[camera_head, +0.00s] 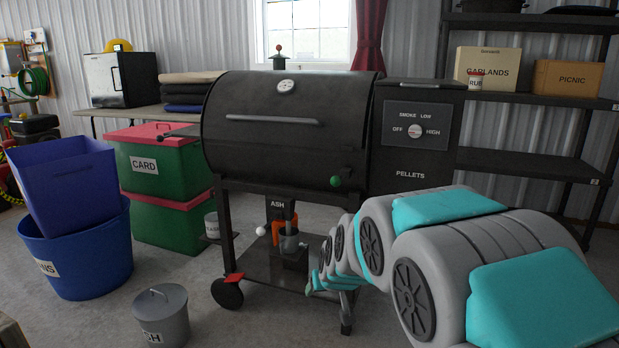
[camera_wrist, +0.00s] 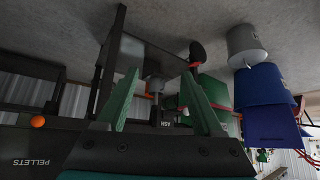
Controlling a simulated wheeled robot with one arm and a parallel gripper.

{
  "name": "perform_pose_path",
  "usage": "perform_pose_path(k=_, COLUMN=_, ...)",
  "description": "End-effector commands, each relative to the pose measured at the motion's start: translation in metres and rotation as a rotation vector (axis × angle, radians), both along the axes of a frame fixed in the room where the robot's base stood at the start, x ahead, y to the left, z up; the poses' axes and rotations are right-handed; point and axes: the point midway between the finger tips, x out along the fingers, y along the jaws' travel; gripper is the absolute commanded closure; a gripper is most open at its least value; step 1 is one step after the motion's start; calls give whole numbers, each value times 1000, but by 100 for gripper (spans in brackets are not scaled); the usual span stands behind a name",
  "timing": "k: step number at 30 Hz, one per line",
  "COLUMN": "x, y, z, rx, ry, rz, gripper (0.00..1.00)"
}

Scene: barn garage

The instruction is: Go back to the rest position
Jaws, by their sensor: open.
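My gripper (camera_head: 318,284) is low in front of the black pellet grill (camera_head: 270,130), near its lower shelf, with my arm reaching in from the right. In the wrist view, which is upside down, the two green fingers of my gripper (camera_wrist: 161,72) are spread apart with nothing between them. The grill's ash fitting (camera_wrist: 155,84) shows beyond the gap between the fingers. In the head view, an orange and grey part (camera_head: 287,238) sits under the ASH label. My gripper's fingertips are small and partly hidden by my arm in the head view.
A grey lidded ash bin (camera_head: 163,318) stands on the floor at front left. A blue tub (camera_head: 92,270) holding a blue bin (camera_head: 70,184) is farther left. Green crates with red lids (camera_head: 160,165) stand behind. A dark shelf (camera_head: 535,160) is at right. Floor is clear between bin and grill.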

Motion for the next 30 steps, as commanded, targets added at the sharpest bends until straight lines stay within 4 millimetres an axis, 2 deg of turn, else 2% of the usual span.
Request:
perform_pose_path(k=1, x=-25, y=-11, z=3, rx=-2, ry=50, rz=-8, gripper=31)
perform_pose_path(k=5, x=-91, y=-34, z=3, rx=-10, ry=194, rz=-27, gripper=31)
perform_pose_path(k=9, x=-170, y=-59, z=2, rx=-25, ry=353, rz=-55, gripper=31)
perform_pose_path(k=11, x=-203, y=-69, z=2, rx=-34, ry=421, rz=-69, gripper=31)
perform_pose_path(k=15, x=-285, y=-90, z=2, rx=-55, ry=579, rz=-107, gripper=31)
perform_pose_path(k=18, x=-334, y=-101, z=3, rx=-71, ry=672, rz=-133, gripper=31)
perform_pose_path(k=21, x=-373, y=-110, z=3, rx=-86, ry=746, rz=-156, gripper=31)
perform_pose_path(k=24, x=-397, y=-115, z=3, rx=-97, ry=796, rz=-170, gripper=31)
perform_pose_path(k=30, x=-409, y=-118, z=4, rx=-103, ry=819, rz=-180, gripper=31)
